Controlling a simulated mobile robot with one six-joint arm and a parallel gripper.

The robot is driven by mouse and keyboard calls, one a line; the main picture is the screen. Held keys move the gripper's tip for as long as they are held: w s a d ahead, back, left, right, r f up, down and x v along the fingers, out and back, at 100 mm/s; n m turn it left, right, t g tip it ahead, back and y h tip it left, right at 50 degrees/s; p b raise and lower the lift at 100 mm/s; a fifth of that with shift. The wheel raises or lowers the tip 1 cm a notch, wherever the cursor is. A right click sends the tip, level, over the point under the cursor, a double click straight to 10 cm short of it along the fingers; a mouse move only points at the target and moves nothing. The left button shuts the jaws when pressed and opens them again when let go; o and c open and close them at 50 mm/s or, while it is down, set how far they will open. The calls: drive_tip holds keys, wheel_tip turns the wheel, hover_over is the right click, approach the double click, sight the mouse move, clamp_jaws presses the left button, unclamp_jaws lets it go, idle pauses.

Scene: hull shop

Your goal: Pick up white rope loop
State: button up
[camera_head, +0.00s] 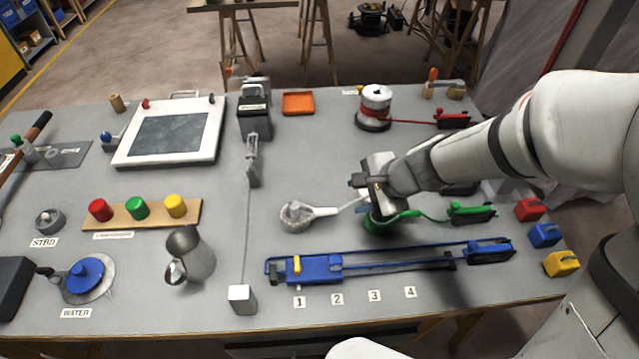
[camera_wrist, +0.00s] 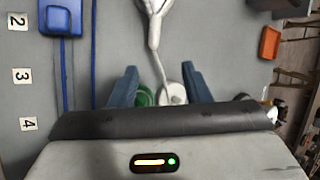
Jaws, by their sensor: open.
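The white rope loop (camera_head: 325,211) lies on the grey bench left of my gripper, its eye around or on a grey round fitting (camera_head: 296,213); I cannot tell which. A thin tail runs right toward my gripper. In the wrist view, the rope (camera_wrist: 153,38) narrows from the loop at the top edge into the tail, which runs down between my fingers. My gripper (camera_head: 359,190) is above the bench beside the green-based winch (camera_head: 380,224). In the wrist view, the blue fingers of my gripper (camera_wrist: 160,87) are apart, with no rope seen clamped. The tail's end is unclear.
A blue track (camera_head: 370,263) with a blue slider runs along the front. A green line (camera_head: 430,212) leads right to a green clutch (camera_head: 470,212). A red-based winch (camera_head: 374,108) stands behind. A metal jug (camera_head: 188,258) stands front left. Bare bench lies around the loop's left.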

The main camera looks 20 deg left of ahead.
sight(328, 211)
drive_tip(key=shift+m, duration=0.9)
drive_tip(key=b+x, duration=0.1)
drive_tip(key=x, duration=0.3)
drive_tip(key=b+x, duration=0.1)
drive_tip(key=x, duration=0.2)
drive_tip(key=s+b+x, duration=0.1)
drive_tip(key=x, duration=0.3)
drive_tip(key=shift+a+f, duration=0.1)
drive_tip(key=shift+f, duration=0.3)
drive_tip(key=shift+w+a+f, duration=0.15)
drive_tip(key=shift+a+f, duration=0.15)
drive_tip(key=shift+f, duration=0.05)
drive_tip(key=shift+r, duration=0.1)
drive_tip(key=shift+c, duration=0.5)
clamp_jaws()
